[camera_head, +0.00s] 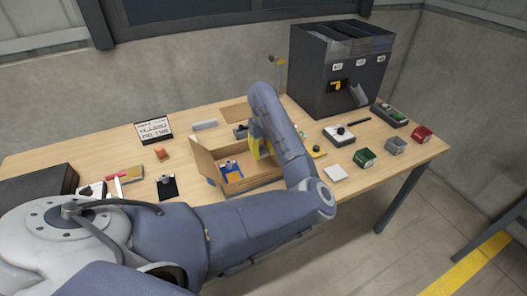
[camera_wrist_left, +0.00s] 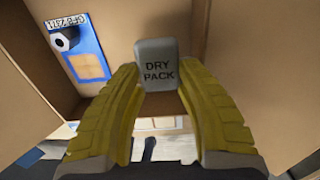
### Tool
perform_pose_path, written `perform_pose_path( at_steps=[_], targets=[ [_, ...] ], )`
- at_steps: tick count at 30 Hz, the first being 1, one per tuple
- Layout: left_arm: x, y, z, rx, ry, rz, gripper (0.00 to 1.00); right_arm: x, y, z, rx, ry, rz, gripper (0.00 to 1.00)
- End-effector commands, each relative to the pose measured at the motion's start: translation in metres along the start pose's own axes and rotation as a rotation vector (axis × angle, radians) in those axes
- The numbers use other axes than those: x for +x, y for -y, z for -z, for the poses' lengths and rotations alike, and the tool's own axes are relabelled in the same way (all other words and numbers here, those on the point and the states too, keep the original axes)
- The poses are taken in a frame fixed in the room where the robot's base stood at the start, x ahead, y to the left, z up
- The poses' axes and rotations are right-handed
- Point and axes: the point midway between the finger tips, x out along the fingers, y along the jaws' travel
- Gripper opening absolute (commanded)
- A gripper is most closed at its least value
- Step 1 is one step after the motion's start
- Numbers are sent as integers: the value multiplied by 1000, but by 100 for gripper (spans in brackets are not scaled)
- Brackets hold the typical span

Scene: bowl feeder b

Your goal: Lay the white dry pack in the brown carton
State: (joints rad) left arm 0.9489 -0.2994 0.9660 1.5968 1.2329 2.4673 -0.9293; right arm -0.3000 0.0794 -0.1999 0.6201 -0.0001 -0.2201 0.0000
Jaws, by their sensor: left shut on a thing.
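In the left wrist view the white dry pack (camera_wrist_left: 158,66), marked DRY PACK, is between the yellow fingertips of my left gripper (camera_wrist_left: 157,82), which is shut on it. Brown carton walls surround the view, so the pack is over or inside the brown carton (camera_head: 250,184); I cannot tell whether it touches the floor. In the head view the carton stands open on the table, and my left arm hides its right part and the pack. A blue card with a round grey part (camera_wrist_left: 70,45) lies in the carton; it also shows in the head view (camera_head: 231,171). My right gripper does not show.
A dark dispenser (camera_head: 338,70) with several bins stands at the back right. Green (camera_head: 364,157), grey (camera_head: 395,146) and red (camera_head: 423,134) blocks and a white square (camera_head: 335,173) lie at the right.

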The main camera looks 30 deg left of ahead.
Motion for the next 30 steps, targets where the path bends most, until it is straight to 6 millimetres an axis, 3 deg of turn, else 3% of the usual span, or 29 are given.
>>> perform_pose_path(
  at_steps=[12, 13, 18, 30],
  targets=[
    [8, 0, 0, 1, 1, -1, 12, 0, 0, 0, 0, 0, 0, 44],
    [8, 0, 0, 1, 0, -1, 39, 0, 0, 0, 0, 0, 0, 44],
    [8, 0, 0, 1, 0, 0, 58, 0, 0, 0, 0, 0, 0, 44],
    [5, 1, 0, 1, 1, 3, 58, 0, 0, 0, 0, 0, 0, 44]
  ],
)
